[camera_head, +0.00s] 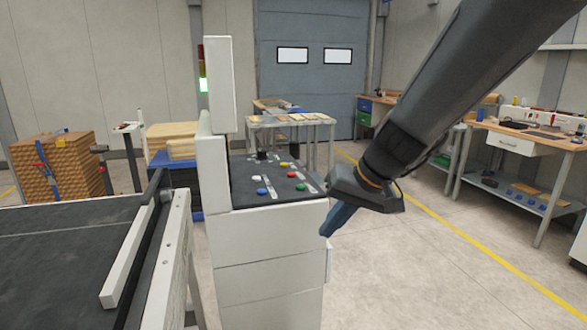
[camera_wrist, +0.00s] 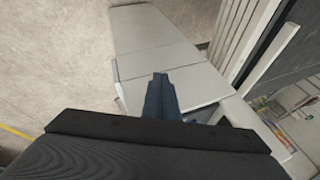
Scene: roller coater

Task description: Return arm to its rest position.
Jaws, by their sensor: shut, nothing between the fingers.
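My arm reaches in from the upper right in the head view. My gripper (camera_head: 338,218) is at its end, pointing down and to the left, just right of the white control cabinet (camera_head: 268,250). The gripper fingers (camera_wrist: 160,95) also show in the wrist view, closed together with nothing between them. The cabinet (camera_wrist: 160,55) lies beyond them there. I cannot tell whether the gripper touches the cabinet's side. The cabinet's dark sloped panel (camera_head: 250,180) carries several coloured buttons and stands left of the gripper.
A dark conveyor bed (camera_head: 60,260) with a pale guide rail is at the left. A workbench (camera_head: 510,135) stands at the right and a table (camera_head: 290,121) at the back. Open floor (camera_head: 430,270) lies right of the cabinet.

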